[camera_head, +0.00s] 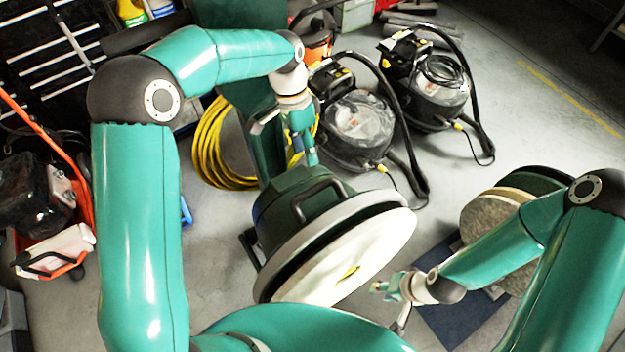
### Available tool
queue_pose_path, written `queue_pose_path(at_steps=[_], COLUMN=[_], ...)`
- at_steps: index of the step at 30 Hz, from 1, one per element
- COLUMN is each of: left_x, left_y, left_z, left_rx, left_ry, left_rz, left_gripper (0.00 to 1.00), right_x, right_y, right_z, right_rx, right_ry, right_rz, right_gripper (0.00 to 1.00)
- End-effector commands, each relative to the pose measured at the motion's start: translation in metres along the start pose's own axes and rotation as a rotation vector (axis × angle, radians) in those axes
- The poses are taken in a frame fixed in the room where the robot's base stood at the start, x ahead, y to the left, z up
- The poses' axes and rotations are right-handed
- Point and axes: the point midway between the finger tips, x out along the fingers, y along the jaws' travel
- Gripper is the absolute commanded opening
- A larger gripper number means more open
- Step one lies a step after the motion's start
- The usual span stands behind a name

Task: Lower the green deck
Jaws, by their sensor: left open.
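The green deck (285,205) of the floor machine stands tilted up in the middle of the view. Its pale round pad (350,255) faces the lower right, with a small yellow spot at the centre. A dark handle (318,200) loops from the deck's upper side. My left gripper (311,158) is open and points down just above the deck, near the handle. I cannot tell whether it touches the deck. My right gripper (380,287) is in front of the pad, close to its lower right edge. Its fingers are too small to tell open from shut.
Round pads (490,215) stand at the right, partly behind my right arm, by a dark blue mat (450,320). Two vacuum cleaners (360,130) (425,85) with hoses stand behind. A yellow coiled cable (210,150) hangs behind the deck. Grey floor is clear at the far right.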

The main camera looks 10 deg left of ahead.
Motion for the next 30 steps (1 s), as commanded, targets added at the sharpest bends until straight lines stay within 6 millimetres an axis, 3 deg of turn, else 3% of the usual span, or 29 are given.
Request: queue_pose_path(at_steps=[9, 15, 21, 30], left_x=[0.069, 0.099, 0.111, 0.113], left_y=[0.001, 0.000, 0.000, 0.001], left_z=[0.000, -0.001, -0.002, -0.002], left_rx=[0.000, 0.001, 0.001, 0.003], left_ry=[-0.005, -0.003, -0.001, -0.001], left_rz=[0.004, 0.002, 0.001, 0.000], left_gripper=[0.50, 0.50, 0.50, 0.46], right_x=[-0.009, -0.013, -0.015, -0.014], right_y=[-0.003, -0.005, -0.005, -0.005], right_z=[0.000, 0.000, 0.000, 0.000], right_rx=[0.000, 0.000, 0.000, 0.000], right_ry=[0.000, 0.000, 0.000, 0.000], right_rz=[0.000, 0.000, 0.000, 0.000], right_gripper=[0.33, 0.33, 0.33, 0.33])
